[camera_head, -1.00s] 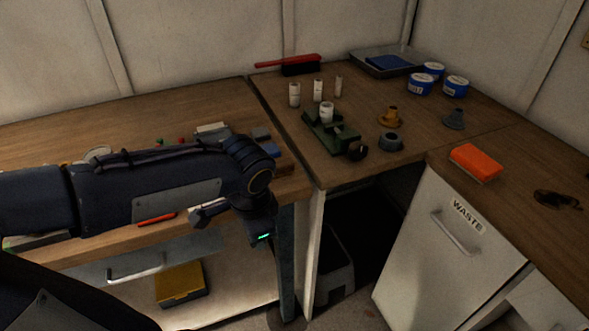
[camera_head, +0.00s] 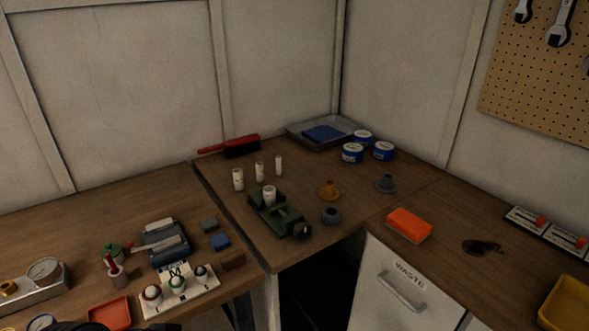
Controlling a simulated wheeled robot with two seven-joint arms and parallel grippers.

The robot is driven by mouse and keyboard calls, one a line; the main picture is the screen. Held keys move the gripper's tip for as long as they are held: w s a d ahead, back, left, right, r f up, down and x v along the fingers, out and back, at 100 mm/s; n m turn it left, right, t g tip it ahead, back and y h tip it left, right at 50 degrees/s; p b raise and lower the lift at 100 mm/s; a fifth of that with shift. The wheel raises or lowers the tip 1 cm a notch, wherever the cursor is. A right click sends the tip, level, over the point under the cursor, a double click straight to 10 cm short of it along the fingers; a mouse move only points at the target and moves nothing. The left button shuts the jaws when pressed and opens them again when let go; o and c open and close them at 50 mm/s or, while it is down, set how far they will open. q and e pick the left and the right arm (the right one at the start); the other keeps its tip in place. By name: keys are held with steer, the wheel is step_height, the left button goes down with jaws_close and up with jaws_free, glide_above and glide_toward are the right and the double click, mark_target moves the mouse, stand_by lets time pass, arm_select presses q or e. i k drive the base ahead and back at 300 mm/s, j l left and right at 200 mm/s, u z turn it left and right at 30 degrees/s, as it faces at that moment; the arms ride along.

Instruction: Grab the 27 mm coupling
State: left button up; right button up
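No label reading 27 mm can be made out, so I cannot tell which part is the 27 mm coupling. Three white cylinders, a wide one (camera_head: 238,179), a middle one (camera_head: 259,172) and a thin one (camera_head: 278,165), stand upright behind a green fixture (camera_head: 285,219). Another white cylinder (camera_head: 269,196) sits upright in that fixture. Neither gripper is in view; only a dark bit of my arm shows at the bottom left edge.
Blue-and-white tins (camera_head: 352,153), a grey tray (camera_head: 350,128) and a red brush (camera_head: 230,147) are at the back. An orange sponge (camera_head: 409,225) and dark goggles-like object (camera_head: 482,247) lie right. The left bench holds a button panel (camera_head: 180,291) and a red tray (camera_head: 110,313).

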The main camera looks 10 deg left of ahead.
mark_target(270, 194)
steer(key=u, duration=1.6)
steer(key=i+l+u, duration=0.35)
steer(key=l, duration=0.25)
steer(key=i+l+u, duration=0.15)
steer(key=l, duration=0.2)
